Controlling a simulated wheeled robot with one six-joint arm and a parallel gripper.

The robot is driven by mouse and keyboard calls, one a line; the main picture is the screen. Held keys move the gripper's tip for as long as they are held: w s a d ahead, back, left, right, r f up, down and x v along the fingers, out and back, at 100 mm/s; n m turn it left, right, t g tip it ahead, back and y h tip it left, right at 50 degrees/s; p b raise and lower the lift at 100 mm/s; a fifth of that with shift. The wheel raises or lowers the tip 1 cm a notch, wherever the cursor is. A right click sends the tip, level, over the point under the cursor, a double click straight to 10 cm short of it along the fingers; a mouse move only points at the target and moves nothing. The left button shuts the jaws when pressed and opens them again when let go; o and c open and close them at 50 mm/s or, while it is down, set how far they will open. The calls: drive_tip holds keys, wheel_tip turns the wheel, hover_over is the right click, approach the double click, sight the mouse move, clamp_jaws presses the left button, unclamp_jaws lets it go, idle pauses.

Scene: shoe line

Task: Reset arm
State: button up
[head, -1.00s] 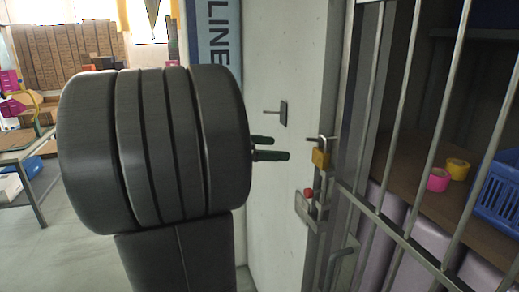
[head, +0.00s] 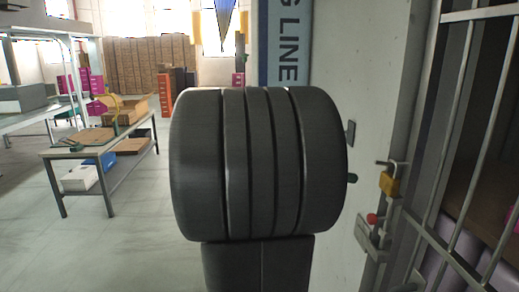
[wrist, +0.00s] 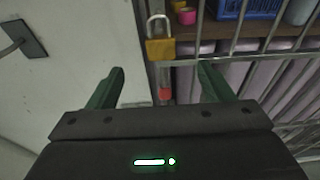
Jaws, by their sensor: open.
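My gripper (wrist: 158,82) is open and empty in the wrist view, its two green fingers spread apart. Beyond the fingers is a yellow padlock (wrist: 160,46) with its shackle up, and a red knob (wrist: 165,94) shows below it. In the head view my dark arm covers the middle of the picture. Only a small green fingertip (head: 352,178) shows past its right edge. The padlock (head: 389,184) hangs at the barred door's edge to the right of it, with the red knob on a metal latch (head: 372,236) below.
A barred cage door (head: 462,130) stands at the right, beside a pale wall (head: 385,75). Behind the bars are a blue basket (wrist: 250,8) and a pink tape roll (wrist: 187,16). A work table (head: 75,153) stands at the left. Open floor (head: 130,230) lies between.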

sight(389, 175)
drive_tip(key=p+x, duration=0.1)
drive_tip(key=x, duration=1)
drive_tip(key=shift+d, duration=0.15)
drive_tip(key=shift+r, duration=0.15)
drive_tip(key=shift+a, duration=0.6)
drive_tip(key=w+b+v, duration=0.1)
drive_tip(key=v, duration=1.1)
drive_tip(key=x, duration=0.4)
drive_tip(key=p+x, duration=0.1)
drive_tip(key=x, duration=0.8)
drive_tip(key=shift+s+d+r, duration=0.1)
drive_tip(key=shift+s, duration=0.4)
drive_tip(key=f+p+v, duration=0.1)
drive_tip(key=p+v, duration=0.2)
drive_tip(key=v, duration=0.8)
drive_tip(key=shift+a+p, duration=0.3)
drive_tip(key=shift+p, duration=0.05)
drive_tip(key=shift+s, duration=0.1)
